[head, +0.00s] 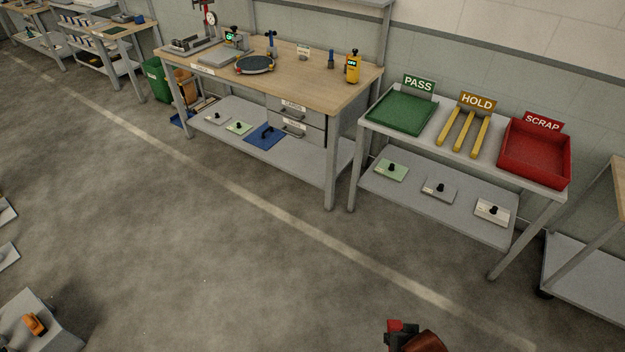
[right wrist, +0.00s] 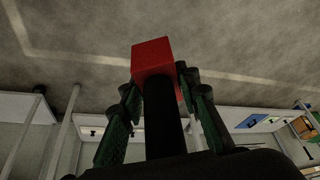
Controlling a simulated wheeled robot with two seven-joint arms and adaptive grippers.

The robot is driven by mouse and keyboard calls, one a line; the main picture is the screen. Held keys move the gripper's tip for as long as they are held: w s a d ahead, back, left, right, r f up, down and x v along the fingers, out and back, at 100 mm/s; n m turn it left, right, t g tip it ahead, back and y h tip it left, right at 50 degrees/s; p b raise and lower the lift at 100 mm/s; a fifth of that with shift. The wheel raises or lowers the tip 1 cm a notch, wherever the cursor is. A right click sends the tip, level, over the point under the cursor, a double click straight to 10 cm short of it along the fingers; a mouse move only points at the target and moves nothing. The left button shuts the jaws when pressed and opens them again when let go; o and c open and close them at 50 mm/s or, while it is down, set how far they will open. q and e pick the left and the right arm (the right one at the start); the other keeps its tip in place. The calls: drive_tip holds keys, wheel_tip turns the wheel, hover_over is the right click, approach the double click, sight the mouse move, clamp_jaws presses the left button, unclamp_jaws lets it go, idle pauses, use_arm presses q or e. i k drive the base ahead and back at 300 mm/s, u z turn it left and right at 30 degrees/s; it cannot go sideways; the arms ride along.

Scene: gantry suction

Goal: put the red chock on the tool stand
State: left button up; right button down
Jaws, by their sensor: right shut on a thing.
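The red chock (right wrist: 152,56) is a red block on a black post, seen in the right wrist view. My right gripper (right wrist: 162,97) is shut around the black post, with a green-padded finger on each side and the red block beyond the tips. In the head view a bit of the red chock (head: 406,327) shows at the bottom edge, held above the floor. My left gripper is not in view. I cannot tell which thing is the tool stand.
A bench (head: 305,78) with tools stands at the back. Right of it is a table with a green PASS tray (head: 402,112), yellow HOLD rails (head: 463,133) and a red SCRAP tray (head: 535,155). A grey plate with an orange piece (head: 34,323) is lower left. The middle floor is clear.

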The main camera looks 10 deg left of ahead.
sight(30, 307)
drive_tip(key=u, duration=2.35)
drive_tip(key=i, duration=2.2)
drive_tip(key=u, duration=1.9)
drive_tip(key=i, duration=1.75)
drive_tip(key=z, duration=1.75)
